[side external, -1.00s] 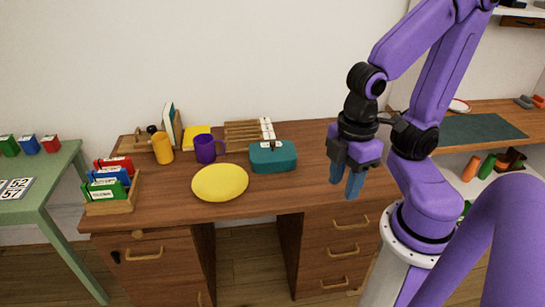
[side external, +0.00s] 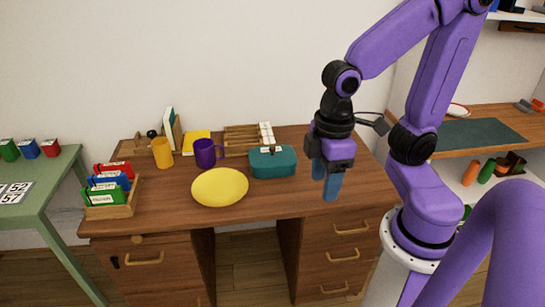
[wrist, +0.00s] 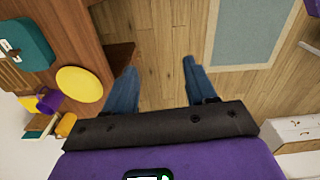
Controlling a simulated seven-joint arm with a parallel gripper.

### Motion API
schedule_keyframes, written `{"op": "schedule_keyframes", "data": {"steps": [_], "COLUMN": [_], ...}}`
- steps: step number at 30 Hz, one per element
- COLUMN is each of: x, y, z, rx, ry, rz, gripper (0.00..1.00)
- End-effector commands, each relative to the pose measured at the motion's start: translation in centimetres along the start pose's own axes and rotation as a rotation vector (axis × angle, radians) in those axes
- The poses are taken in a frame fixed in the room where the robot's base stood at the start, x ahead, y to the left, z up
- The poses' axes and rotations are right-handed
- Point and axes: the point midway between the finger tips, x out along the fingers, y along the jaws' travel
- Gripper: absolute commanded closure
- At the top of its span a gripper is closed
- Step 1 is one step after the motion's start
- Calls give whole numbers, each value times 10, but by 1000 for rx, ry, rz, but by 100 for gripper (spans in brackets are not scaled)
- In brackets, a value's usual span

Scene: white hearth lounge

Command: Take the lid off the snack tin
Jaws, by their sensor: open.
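The snack tin (side external: 272,164) is a teal box with rounded corners on the brown desk. Its lid (side external: 271,154) is on top, with a small dark knob or handle. The tin also shows at the upper left of the wrist view (wrist: 27,42). My gripper (side external: 328,185) is open and empty, to the right of the tin near the desk's front edge, fingers pointing down. In the wrist view its blue fingers (wrist: 158,80) are apart, with wooden floor between them.
A yellow plate (side external: 220,187) lies left of the tin. A purple mug (side external: 205,153), an orange cup (side external: 162,153) and a wooden rack (side external: 242,138) stand behind. A file box (side external: 112,210) is at the desk's left. The desk's right part is clear.

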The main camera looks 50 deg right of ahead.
Motion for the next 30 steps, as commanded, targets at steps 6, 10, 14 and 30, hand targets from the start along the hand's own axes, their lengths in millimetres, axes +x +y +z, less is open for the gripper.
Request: {"op": "schedule_keyframes", "data": {"steps": [6,10,14,30], "x": [-6,-7,-5,28], "y": [56,98,146,372], "z": [-59,-86,-104,-76], "rx": [416,662,906,1921], "ry": [-6,-7,-8,-11], "rz": [7,11,15,29], "gripper": [44,44,44,44]}}
